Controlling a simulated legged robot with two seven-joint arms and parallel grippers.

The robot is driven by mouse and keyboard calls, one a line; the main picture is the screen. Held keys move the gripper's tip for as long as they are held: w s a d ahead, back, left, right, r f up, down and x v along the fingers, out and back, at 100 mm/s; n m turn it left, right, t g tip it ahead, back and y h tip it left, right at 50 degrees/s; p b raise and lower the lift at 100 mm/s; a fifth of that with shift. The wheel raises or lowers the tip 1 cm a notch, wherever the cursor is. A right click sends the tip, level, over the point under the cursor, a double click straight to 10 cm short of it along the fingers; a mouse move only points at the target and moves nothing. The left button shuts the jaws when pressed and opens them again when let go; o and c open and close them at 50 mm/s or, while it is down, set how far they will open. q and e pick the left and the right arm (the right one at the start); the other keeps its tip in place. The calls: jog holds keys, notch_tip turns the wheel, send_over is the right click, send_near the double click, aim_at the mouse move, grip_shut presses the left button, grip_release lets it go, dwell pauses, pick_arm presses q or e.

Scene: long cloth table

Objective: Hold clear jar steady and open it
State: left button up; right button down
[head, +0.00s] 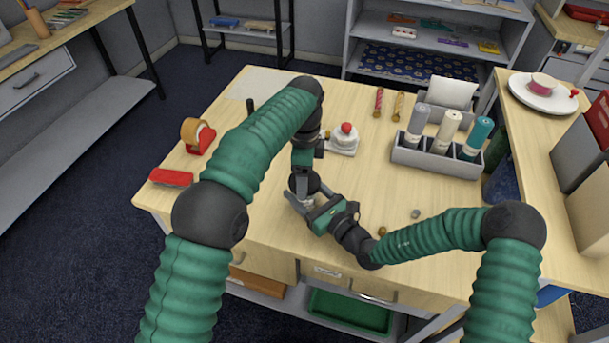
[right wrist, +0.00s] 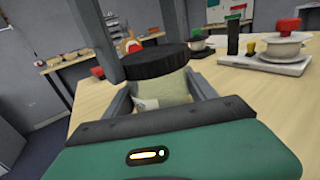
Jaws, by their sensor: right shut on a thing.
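The clear jar stands near the table's front edge, with a pale body (right wrist: 165,92) and a wide black lid (right wrist: 155,64) on top in the right wrist view. My right gripper (head: 303,199) is shut on the jar body, one finger on each side below the lid. My left gripper (head: 304,168) points down from above the jar. Grey upright parts, which look like its fingers, stand beside the lid in the right wrist view. Whether they touch the lid is hidden. In the head view the arms cover most of the jar.
A grey caddy (head: 437,160) with several bottles stands at the right. A white tray (head: 343,147) with a red-knobbed pot is behind the jar. A red tape dispenser (head: 203,142) and a red block (head: 171,177) lie at the left. Two small knobs (head: 416,213) (head: 382,231) lie right of the jar.

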pick_arm(q)
jog(key=n, duration=0.6)
jog(key=shift+d+n, duration=0.15)
jog(key=shift+n, duration=0.15)
pick_arm(e)
jog(key=shift+s+a, duration=0.1)
pick_arm(q)
jog(key=n, duration=0.9)
jog(key=shift+r+n, duration=0.1)
jog(key=shift+n, duration=0.2)
jog(key=n, duration=1.2)
jog(key=shift+w, duration=0.1)
pick_arm(e)
jog(key=shift+a, duration=0.1)
pick_arm(q)
jog(key=n, duration=0.3)
jog(key=shift+n, duration=0.3)
jog(key=shift+r, duration=0.1)
